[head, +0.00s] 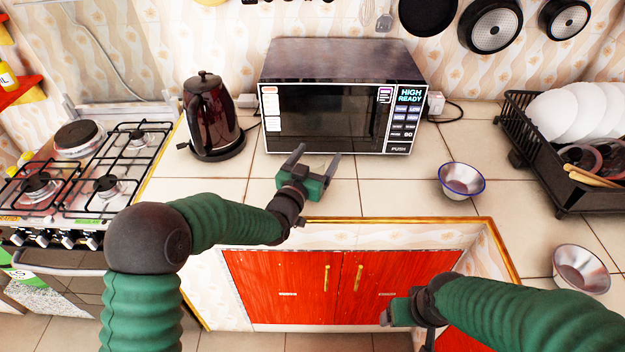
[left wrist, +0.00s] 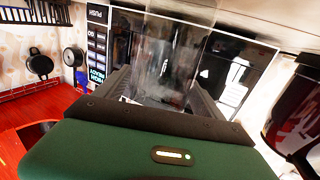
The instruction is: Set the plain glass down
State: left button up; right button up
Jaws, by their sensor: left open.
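The plain glass (left wrist: 168,55) is clear and see-through, and shows in the left wrist view between and beyond my left gripper's fingers. In the head view I cannot make out its outline against the counter and microwave. My left gripper (head: 314,162) is over the tiled counter in front of the microwave, with its two fingers spread apart. In the left wrist view the open fingers (left wrist: 160,88) lie on either side of the glass; I cannot tell whether they touch it. My right gripper (head: 388,317) is low in front of the red cabinet, its fingers mostly hidden.
A microwave (head: 335,98) stands behind my left gripper, with a dark red kettle (head: 208,118) to its left. A blue-rimmed bowl (head: 461,181), a metal bowl (head: 580,268) and a black dish rack (head: 530,150) are to the right. The counter (head: 390,190) between gripper and bowl looks clear.

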pick_arm(q)
jog(key=shift+s+d, duration=0.1)
grip_shut()
dwell(0.3)
jog(key=shift+r, duration=0.1)
